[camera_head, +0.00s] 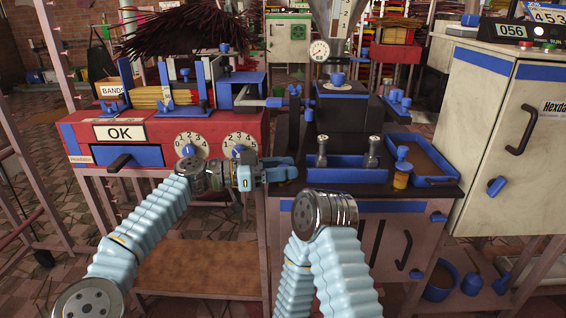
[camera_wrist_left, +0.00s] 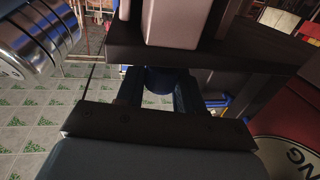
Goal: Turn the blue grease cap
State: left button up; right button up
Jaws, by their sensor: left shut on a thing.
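My left gripper (camera_head: 284,170) reaches in from the left, in front of the black machine's left edge. In the left wrist view its two dark fingers (camera_wrist_left: 160,92) stand on either side of a round blue cap (camera_wrist_left: 160,79) and are shut on it. The cap sits just below a dark ledge (camera_wrist_left: 225,50). In the head view the held cap is hidden by the gripper. I cannot read any mark that names it as the grease cap. My right arm shows in the head view, but its gripper does not.
The red machine (camera_head: 226,127) with two dials and an OK sign is at left. A blue tray (camera_head: 348,176) with two metal-topped pieces and a blue-capped amber bottle (camera_head: 401,178) stand at right. A pale cabinet (camera_head: 490,130) stands far right. My right arm rises close by.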

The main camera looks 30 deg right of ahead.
pick_arm(q)
jog(key=o, duration=0.9)
jog(key=shift+o, duration=0.2)
jog(key=b+v, duration=0.1)
jog(key=v, duration=1.2)
jog(key=shift+a, duration=0.35)
jog(key=shift+w, duration=0.1)
